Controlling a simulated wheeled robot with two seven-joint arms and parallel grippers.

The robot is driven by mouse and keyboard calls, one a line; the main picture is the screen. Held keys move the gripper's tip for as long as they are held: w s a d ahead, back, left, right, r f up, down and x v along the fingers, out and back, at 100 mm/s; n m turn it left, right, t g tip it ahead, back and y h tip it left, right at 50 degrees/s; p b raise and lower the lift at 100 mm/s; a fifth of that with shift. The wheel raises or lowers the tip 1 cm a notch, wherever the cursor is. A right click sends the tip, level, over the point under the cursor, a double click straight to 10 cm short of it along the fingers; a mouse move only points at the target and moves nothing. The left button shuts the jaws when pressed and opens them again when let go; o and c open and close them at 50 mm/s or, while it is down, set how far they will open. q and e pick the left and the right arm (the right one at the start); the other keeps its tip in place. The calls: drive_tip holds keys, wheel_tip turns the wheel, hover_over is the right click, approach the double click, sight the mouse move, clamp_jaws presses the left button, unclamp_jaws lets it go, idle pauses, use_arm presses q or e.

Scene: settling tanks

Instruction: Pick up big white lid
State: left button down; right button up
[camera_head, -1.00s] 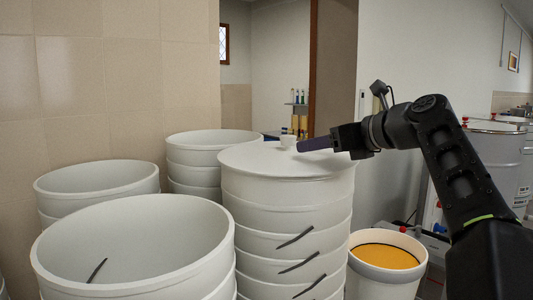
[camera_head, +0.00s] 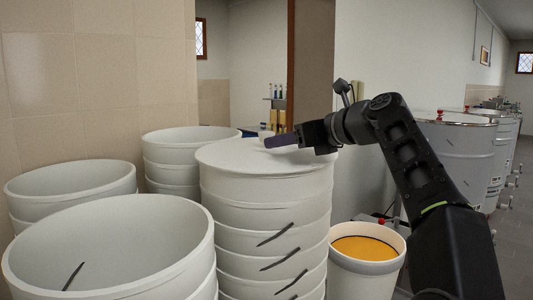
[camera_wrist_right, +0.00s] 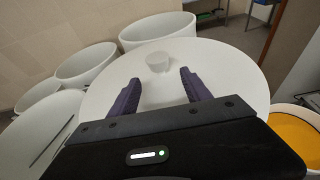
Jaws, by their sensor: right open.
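The big white lid (camera_head: 228,158) is a flat round disc lying on top of a tall stack of white tubs in the middle of the head view. In the right wrist view the lid (camera_wrist_right: 228,82) fills the centre, with a small white knob (camera_wrist_right: 158,62) standing on it. My right gripper (camera_head: 268,143) reaches in from the right, over the lid. Its purple fingers hide most of the knob in the head view. In the wrist view the gripper (camera_wrist_right: 160,77) is open and empty, with the knob just beyond and between its fingertips. My left gripper is not in view.
Open white tubs stand left of the stack, the nearest (camera_head: 110,245) at the front. A white bucket with orange contents (camera_head: 365,248) stands right of the stack. Metal tanks (camera_head: 455,155) line the right side. A tiled wall (camera_head: 80,80) is behind.

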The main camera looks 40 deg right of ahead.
drive_tip(key=p+x, duration=0.1)
drive_tip(key=x, duration=0.4)
drive_tip(key=shift+w+p, duration=0.15)
drive_tip(key=shift+p, duration=0.15)
idle(0.4)
clamp_jaws()
idle(0.4)
drive_tip(key=shift+r, duration=0.1)
